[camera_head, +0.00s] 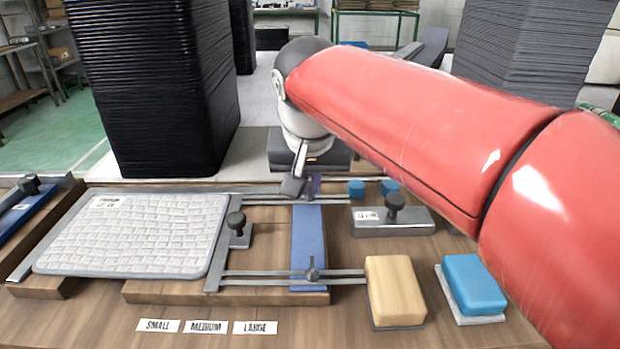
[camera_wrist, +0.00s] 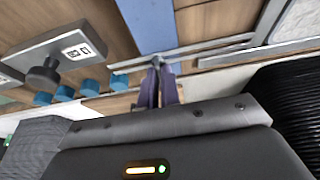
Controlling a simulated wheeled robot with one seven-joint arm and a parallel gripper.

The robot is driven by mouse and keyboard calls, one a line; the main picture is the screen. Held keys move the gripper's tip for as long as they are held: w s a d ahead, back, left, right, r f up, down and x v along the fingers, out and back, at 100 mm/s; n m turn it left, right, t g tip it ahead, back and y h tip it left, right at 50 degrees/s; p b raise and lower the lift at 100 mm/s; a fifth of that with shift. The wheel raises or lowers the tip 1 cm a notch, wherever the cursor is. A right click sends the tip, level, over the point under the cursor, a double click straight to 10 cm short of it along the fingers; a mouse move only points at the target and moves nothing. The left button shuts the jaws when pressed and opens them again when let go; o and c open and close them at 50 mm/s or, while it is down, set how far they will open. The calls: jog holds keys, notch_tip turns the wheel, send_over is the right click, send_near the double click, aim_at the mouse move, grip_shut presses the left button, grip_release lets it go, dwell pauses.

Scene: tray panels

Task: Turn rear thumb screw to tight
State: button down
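The rear thumb screw (camera_wrist: 157,61) is a small dark knob on the rear slotted rail (camera_wrist: 205,47), at the end of the blue bar (camera_head: 309,240). My gripper (camera_wrist: 159,80) reaches down to it from behind, its fingers close together with the screw between the tips. In the head view my gripper (camera_head: 303,184) is at the rear end of the bar and largely hides the screw. The front thumb screw (camera_head: 312,270) stands on the front rail (camera_head: 345,277). The screw's turn angle cannot be read.
A textured white panel (camera_head: 140,235) lies left on the wooden base. Tan (camera_head: 394,287) and blue (camera_head: 473,283) blocks sit at front right. A black tray stack (camera_head: 155,90) rises behind.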

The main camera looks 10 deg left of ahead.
jog(key=c, duration=1.6)
grip_release()
jog(key=v, duration=0.7)
jog(key=shift+s+r, duration=0.2)
jog(key=shift+r, duration=0.15)
